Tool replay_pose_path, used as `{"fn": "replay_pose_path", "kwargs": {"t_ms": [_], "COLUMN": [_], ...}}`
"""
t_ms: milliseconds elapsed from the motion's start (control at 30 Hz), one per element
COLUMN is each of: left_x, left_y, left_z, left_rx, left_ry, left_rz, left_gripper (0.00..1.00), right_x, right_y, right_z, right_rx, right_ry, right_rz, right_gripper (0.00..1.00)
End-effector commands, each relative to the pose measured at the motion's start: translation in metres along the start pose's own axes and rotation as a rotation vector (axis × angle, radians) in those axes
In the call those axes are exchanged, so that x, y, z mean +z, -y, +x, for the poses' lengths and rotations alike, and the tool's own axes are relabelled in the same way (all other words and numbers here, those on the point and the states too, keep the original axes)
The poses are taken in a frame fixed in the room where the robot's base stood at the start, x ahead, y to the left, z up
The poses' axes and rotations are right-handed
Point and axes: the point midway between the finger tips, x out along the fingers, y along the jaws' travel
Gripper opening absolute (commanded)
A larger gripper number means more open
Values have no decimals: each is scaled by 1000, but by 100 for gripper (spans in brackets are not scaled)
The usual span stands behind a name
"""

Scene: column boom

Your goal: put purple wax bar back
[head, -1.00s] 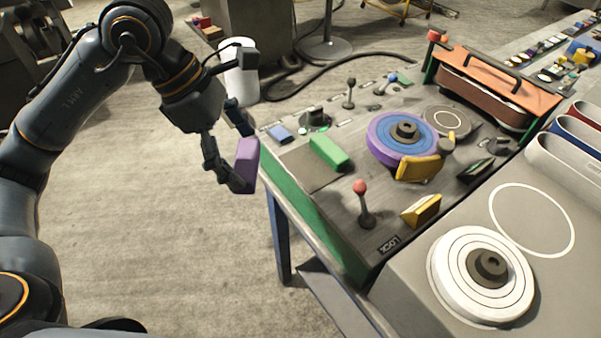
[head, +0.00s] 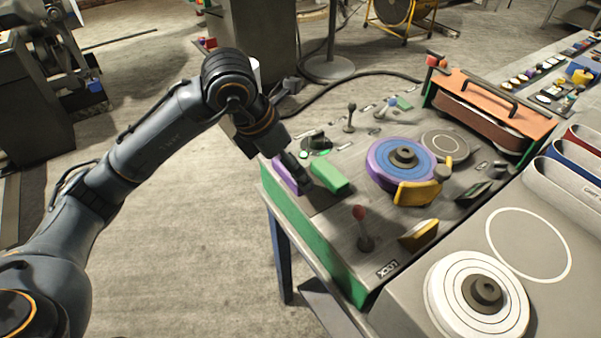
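The purple wax bar (head: 284,176) is at the left edge of the bench top, left of the green bar (head: 329,175). My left gripper (head: 292,172) reaches down over it, with a dark finger along its right side. The other finger is hidden, but the gripper looks shut on the bar. I cannot tell whether the bar touches the bench. My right gripper is not in view.
A red-knobbed lever (head: 361,228), a yellow wedge (head: 418,235) and a purple-blue wheel (head: 400,163) stand to the right on the bench. My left arm hides the blue bar's spot.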

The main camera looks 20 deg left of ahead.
Motion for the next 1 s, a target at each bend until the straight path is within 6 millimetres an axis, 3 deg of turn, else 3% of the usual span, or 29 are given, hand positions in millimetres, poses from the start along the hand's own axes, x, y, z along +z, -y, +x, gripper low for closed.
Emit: {"fn": "replay_pose_path", "kwargs": {"t_ms": [100,367,600,967,1000], "left_x": [7,14,3,1,0], "left_y": [-1,-3,-4,-4,-4], "left_z": [19,43,69,74,75], "left_rx": [-2,-2,0,1,1], "left_ry": [1,1,1,3,2], "left_rz": [-1,-1,0,1,1], "left_gripper": [62,62,62,62,96], "right_x": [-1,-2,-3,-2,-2], "right_y": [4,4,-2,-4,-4], "right_z": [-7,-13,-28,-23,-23], "right_rx": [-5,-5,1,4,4], "right_ry": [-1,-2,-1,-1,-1], "right_rz": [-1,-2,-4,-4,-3], "right_gripper": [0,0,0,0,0]}}
